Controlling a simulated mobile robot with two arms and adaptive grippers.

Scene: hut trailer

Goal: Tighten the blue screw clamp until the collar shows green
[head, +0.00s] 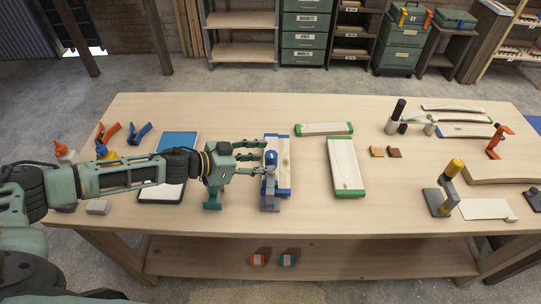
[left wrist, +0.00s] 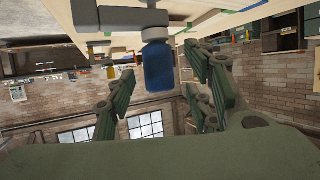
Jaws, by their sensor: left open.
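The blue screw clamp stands at the front edge of the table, with a grey body (head: 269,191) and an upright blue handle (head: 271,157). It sits at the near end of a pale board with blue ends (head: 284,172). My left gripper (head: 264,157) is open, with its fingers to either side of the blue handle. In the left wrist view the blue handle (left wrist: 158,67) lies between the open fingers of my left gripper (left wrist: 160,76), with gaps on both sides. A pale grey collar (left wrist: 156,34) adjoins the handle; I see no green on it. My right gripper is out of view.
Boards with green ends (head: 346,168) lie to the right. A yellow-handled clamp (head: 453,169) and an orange-handled clamp (head: 497,141) stand farther right. A tablet-like panel (head: 177,142) lies partly under my left arm. The table's front middle is clear.

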